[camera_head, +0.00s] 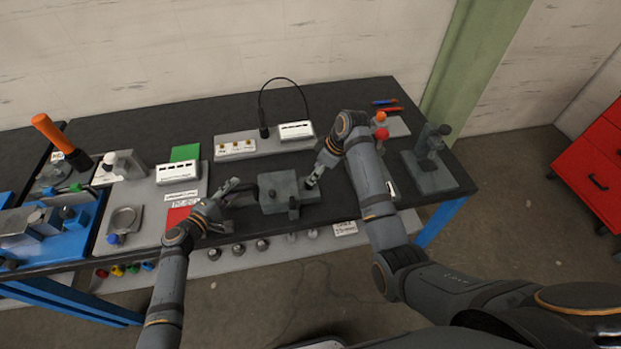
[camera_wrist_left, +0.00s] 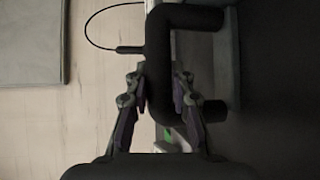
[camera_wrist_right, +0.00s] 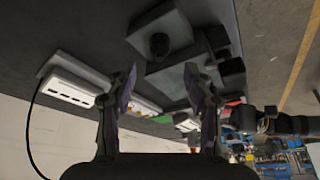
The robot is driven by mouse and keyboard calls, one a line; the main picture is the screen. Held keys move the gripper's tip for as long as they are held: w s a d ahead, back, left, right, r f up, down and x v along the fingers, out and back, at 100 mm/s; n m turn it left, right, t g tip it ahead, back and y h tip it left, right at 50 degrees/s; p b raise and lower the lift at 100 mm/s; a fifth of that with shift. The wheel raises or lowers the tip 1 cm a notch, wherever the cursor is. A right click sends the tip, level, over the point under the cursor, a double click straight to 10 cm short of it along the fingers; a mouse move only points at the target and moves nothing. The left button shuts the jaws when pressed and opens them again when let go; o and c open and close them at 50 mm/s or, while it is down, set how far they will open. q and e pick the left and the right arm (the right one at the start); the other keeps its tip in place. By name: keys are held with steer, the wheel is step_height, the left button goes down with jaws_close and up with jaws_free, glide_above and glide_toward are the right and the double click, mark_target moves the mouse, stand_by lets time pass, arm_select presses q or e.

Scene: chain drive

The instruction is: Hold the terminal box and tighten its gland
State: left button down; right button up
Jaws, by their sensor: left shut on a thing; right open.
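The grey terminal box (camera_head: 280,185) sits near the front middle of the dark bench, with a small dark knob on top. My left gripper (camera_head: 236,194) is at its left side, shut on a black C-shaped handle (camera_wrist_left: 183,18) that reaches to the box in the left wrist view. My right gripper (camera_head: 313,182) is close to the right side of the box. In the right wrist view its fingers (camera_wrist_right: 160,82) are spread, with grey block surfaces showing beyond them. I cannot clearly make out the gland; my right gripper may hide it.
Behind the box is a grey panel (camera_head: 232,155) with a black cable loop (camera_head: 282,80). A grey stand (camera_head: 430,175) is at the right. A light board (camera_head: 140,210) with a red and a green card lies at the left. Several round parts lie along the front shelf.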

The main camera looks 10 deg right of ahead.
steer(key=x, duration=0.5)
steer(key=shift+w+f, duration=0.1)
steer(key=shift+f, duration=0.15)
steer(key=shift+c, duration=0.4)
jaws_close()
